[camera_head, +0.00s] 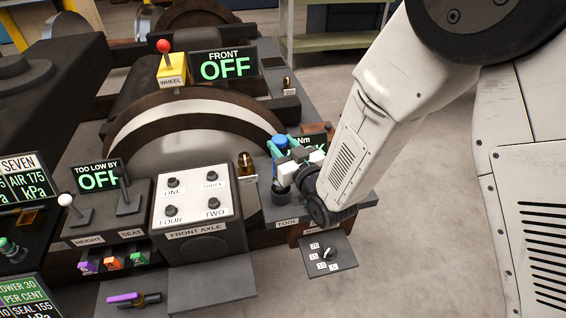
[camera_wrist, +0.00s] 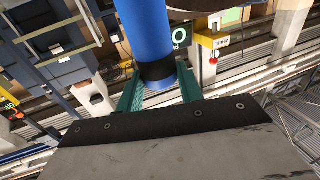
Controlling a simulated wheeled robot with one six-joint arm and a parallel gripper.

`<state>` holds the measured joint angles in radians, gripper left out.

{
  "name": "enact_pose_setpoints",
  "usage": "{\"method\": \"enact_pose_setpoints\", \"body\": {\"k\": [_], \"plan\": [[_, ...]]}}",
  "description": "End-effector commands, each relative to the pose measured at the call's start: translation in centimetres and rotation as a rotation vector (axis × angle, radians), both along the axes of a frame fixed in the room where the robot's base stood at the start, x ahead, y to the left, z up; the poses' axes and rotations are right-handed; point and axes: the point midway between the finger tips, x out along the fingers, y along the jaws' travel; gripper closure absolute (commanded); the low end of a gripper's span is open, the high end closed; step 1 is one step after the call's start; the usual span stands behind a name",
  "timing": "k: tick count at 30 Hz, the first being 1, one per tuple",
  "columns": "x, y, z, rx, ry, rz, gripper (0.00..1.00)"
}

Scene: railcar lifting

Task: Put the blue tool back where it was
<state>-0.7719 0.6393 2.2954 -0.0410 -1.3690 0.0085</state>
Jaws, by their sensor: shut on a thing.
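My gripper (camera_head: 277,150) is shut on the blue tool (camera_head: 280,141), above a dark stand labelled TOOL (camera_head: 287,222). In the wrist view the blue tool (camera_wrist: 147,28) is a thick blue cylinder with a black band. It stands between the teal fingers of my gripper (camera_wrist: 160,85). In the head view my wrist and fingers cover most of the tool, so its lower end and any contact with the stand cannot be told.
A green-lit display marked Nm (camera_head: 306,141) stands right behind my gripper, partly covered. A small dial panel (camera_head: 328,254) is in front. To the left are an amber knob (camera_head: 245,165) and the FRONT AXLE box (camera_head: 197,205). Open floor lies to the right.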

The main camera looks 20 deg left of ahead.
Motion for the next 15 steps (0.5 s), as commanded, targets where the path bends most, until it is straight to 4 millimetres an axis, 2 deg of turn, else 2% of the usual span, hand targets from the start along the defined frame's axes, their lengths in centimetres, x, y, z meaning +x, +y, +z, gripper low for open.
{"method": "enact_pose_setpoints", "body": {"k": [9, 15], "plan": [[0.1, 0.0, -3.9, 0.001, -0.001, -0.001, 0.91], [0.1, 0.0, -4.3, 0.004, -0.003, -0.001, 0.91]]}}
